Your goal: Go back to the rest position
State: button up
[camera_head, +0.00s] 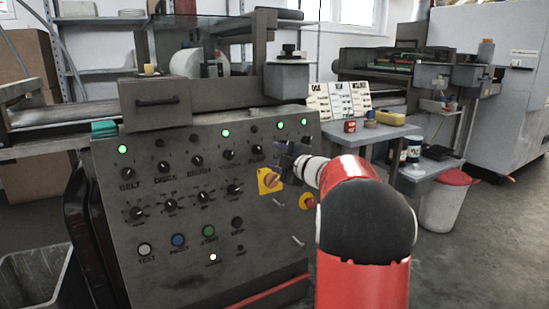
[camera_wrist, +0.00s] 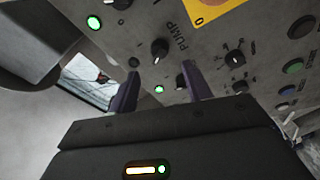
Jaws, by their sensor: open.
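My gripper (camera_head: 281,152) is at the end of my red arm, in front of the right part of the grey control panel (camera_head: 120,205). In the wrist view my gripper (camera_wrist: 157,78) has two dark purple fingers standing apart, with nothing between them but the panel behind. A lit green lamp (camera_wrist: 158,89) shows between the fingers. The knob marked PUMP (camera_wrist: 160,48) is just beyond them. I cannot tell whether a fingertip touches the panel.
The yellow-backed rotary switch (camera_head: 268,181) is just below my gripper, and a red button (camera_head: 308,201) is beside my arm. A grey side table (camera_head: 375,133) with cans stands behind on the right. A white bin (camera_head: 443,207) is farther right. Floor shows at right.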

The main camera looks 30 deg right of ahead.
jog(key=s+a+r+m+g+h, duration=0.2)
jog(key=s+a+r+m+h, duration=0.2)
jog(key=s+a+m+h, duration=0.5)
jog(key=s+a+f+m+g+y, duration=0.2)
jog(key=s+a+f+g, duration=0.1)
jog(key=s, duration=0.6)
jog(key=s+a+f+m+g+y+p, duration=0.1)
jog(key=s+a+f+m+g+y, duration=0.1)
jog(key=s+a+f, duration=0.4)
jog(key=s+a+f+m+g+y, duration=0.2)
jog(key=s+a+f+g, duration=0.2)
jog(key=s, duration=1)
notch_tip(320, 180, down, 3)
jog(key=shift+s+a+r+m+p, duration=0.1)
jog(key=shift+s+a+m+p, duration=0.1)
jog(key=shift+a+m+p, duration=0.25)
